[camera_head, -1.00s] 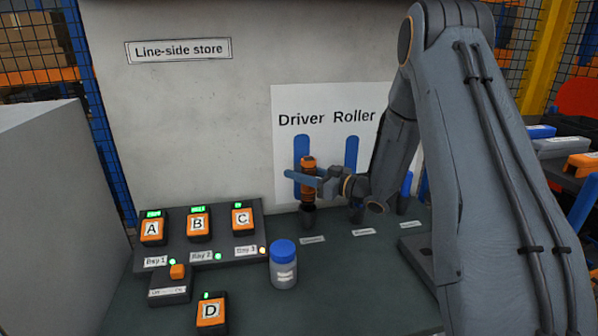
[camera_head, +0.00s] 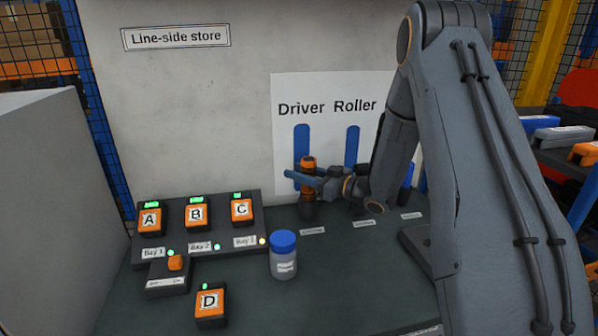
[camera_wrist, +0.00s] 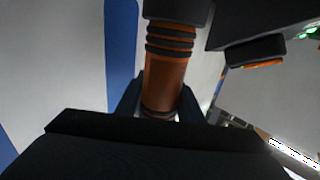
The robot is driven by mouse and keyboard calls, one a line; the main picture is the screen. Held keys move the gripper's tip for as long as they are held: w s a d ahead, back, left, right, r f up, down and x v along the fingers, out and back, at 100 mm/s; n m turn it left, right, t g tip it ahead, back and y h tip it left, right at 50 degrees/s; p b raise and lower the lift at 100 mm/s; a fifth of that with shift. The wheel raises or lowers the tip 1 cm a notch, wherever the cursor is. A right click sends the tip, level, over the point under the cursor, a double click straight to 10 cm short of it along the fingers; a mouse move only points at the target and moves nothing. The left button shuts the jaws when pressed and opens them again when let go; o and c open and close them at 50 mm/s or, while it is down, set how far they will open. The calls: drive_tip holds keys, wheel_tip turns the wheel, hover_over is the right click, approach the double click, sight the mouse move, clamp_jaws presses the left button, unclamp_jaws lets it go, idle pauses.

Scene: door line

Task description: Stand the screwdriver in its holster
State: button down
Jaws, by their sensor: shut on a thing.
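The screwdriver (camera_head: 307,165) has an orange handle with black bands and is held upright in front of the board marked Driver. My gripper (camera_head: 303,182) is shut around its handle; in the wrist view the orange handle (camera_wrist: 164,80) stands between the fingers. A dark holster cup (camera_head: 307,211) is on the bench directly under the screwdriver. The lower end of the screwdriver is hidden by the gripper and the cup, so I cannot tell how far it is inside.
The white board (camera_head: 330,92) with blue tool shapes is close behind. A blue-lidded jar (camera_head: 283,256) stands in front on the left. Orange lettered units (camera_head: 196,215) sit on a dark rack further left; unit D (camera_head: 210,304) is nearer. Front middle bench is clear.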

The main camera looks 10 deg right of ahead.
drive_tip(key=c, duration=1.1)
unclamp_jaws()
drive_tip(key=shift+s, duration=0.1)
drive_tip(key=b+v, duration=0.2)
drive_tip(key=v, duration=0.5)
drive_tip(key=shift+s+d+r, duration=0.1)
drive_tip(key=shift+s+d, duration=0.15)
drive_tip(key=shift+d, duration=0.05)
